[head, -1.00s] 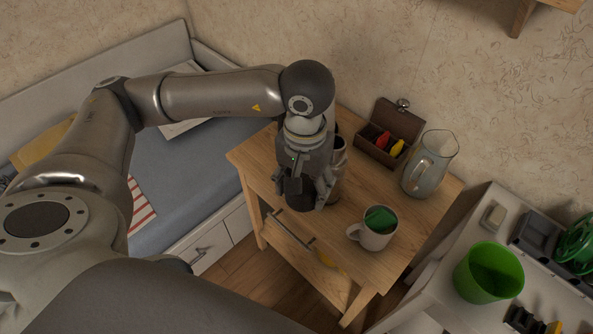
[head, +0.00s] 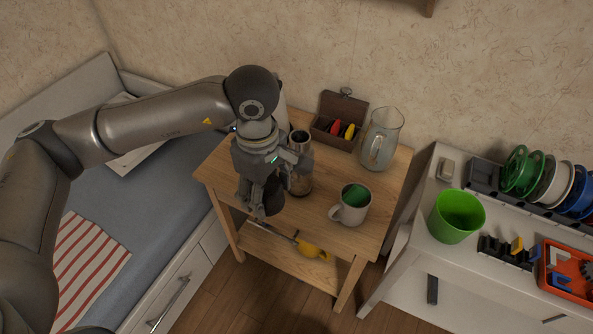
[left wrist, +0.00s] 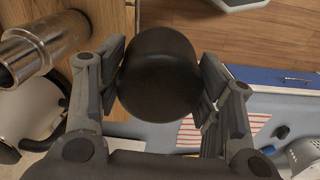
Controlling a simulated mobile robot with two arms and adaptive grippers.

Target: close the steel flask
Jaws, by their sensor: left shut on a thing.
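The steel flask (head: 302,179) stands upright on the small wooden table, with its mouth open and uncapped. Its steel neck also shows at the left edge of the left wrist view (left wrist: 28,50). My left gripper (head: 266,196) is just left of the flask and partly in front of it. It is shut on a black cap (left wrist: 160,72), held between both finger pads in the left wrist view (left wrist: 160,80). The cap is clear of the flask. In the head view the cap is hard to separate from the dark fingers. My right gripper is not in view.
On the wooden table (head: 306,222), a mug (head: 350,209) with green inside is right of the flask. A brown box (head: 337,128) and a glass jug (head: 381,142) stand behind. A white shelf with a green cup (head: 456,216) is at right; a bed is at left.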

